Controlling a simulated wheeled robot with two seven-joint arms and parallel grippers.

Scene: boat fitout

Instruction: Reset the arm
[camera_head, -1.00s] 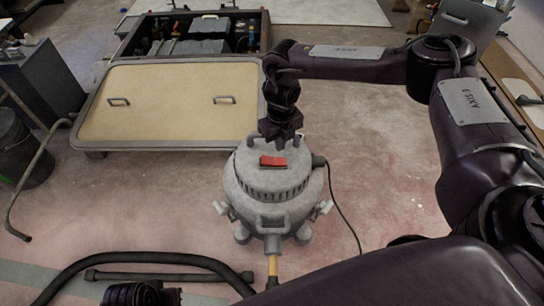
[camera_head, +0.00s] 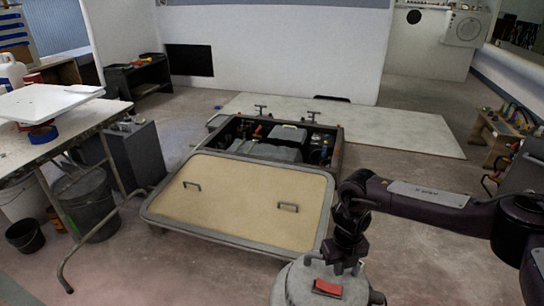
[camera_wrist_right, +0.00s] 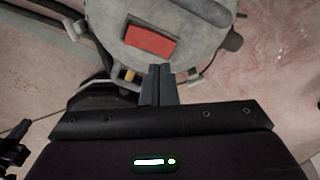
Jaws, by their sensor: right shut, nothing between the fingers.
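My right gripper (camera_head: 340,266) hangs pointing down over the grey round vacuum machine (camera_head: 300,285), near the red switch (camera_head: 327,288) on its top. In the right wrist view the closed fingers (camera_wrist_right: 160,72) are together and empty. They appear in front of the machine's grey body (camera_wrist_right: 185,50), just below the red switch (camera_wrist_right: 150,42). I cannot tell whether they touch the machine. The machine's lower part is cut off in the head view. My left gripper does not show in the head view.
A beige hatch panel (camera_head: 245,205) with two handles lies left of my right gripper. Behind it is an open bay (camera_head: 280,140) with equipment. A workbench (camera_head: 60,135) and buckets (camera_head: 85,205) stand at the left. A pale board (camera_head: 400,130) lies on the floor behind.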

